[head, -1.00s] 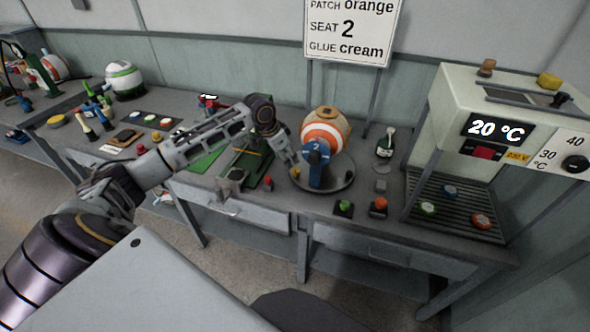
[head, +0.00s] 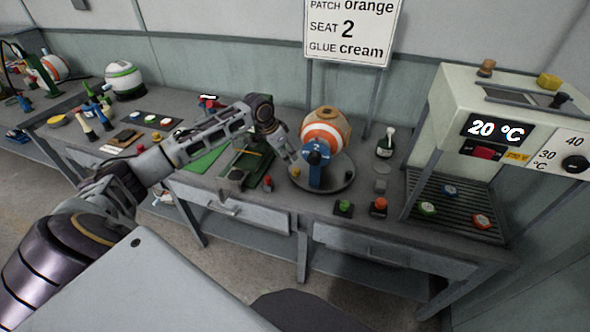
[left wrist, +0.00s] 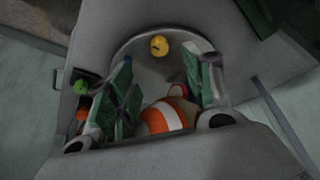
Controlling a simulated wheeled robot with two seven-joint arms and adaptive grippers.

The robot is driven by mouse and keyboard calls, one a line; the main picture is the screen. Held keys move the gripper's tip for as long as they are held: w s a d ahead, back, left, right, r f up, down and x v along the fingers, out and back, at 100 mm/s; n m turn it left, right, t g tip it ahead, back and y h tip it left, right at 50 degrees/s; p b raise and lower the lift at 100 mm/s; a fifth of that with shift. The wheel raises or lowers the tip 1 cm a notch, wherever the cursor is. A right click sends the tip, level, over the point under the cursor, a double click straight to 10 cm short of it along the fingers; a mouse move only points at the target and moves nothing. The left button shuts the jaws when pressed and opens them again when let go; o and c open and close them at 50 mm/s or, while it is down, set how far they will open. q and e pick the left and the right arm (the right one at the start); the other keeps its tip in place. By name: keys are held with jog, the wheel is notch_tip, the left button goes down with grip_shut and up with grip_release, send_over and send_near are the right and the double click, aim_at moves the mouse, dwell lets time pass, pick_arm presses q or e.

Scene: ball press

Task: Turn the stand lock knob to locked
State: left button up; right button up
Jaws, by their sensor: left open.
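An orange and white ball (head: 322,133) sits on a stand with a blue front part (head: 315,170) marked 2. The stand rises from a round grey plate (head: 338,184). A small yellow knob (head: 295,172) is on the plate's left edge; I take it for the lock knob, but its setting is too small to read. It also shows in the left wrist view (left wrist: 159,46), ahead of and between the fingers, apart from them. My left gripper (head: 294,160) is open and empty, just above the knob, beside the ball (left wrist: 165,117). My right gripper is not in view.
Red (head: 267,183), green (head: 344,207) and orange (head: 379,205) buttons stand near the plate. A small bottle (head: 385,147) is to its right. A heater box reading 20 °C (head: 497,128) stands at the far right. A sign (head: 350,30) hangs behind.

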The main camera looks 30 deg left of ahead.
aim_at(296, 170)
pick_arm(q)
jog(key=x, duration=0.9)
jog(key=shift+w+f, duration=0.2)
jog(key=shift+f, duration=0.15)
jog(key=shift+w+d+f, duration=0.15)
jog(key=shift+w+f, duration=0.1)
jog(key=shift+f, duration=0.45)
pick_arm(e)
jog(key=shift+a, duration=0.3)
pick_arm(q)
jog(key=shift+c, duration=0.2)
jog(key=c, duration=0.9)
jog(key=shift+c, duration=0.4)
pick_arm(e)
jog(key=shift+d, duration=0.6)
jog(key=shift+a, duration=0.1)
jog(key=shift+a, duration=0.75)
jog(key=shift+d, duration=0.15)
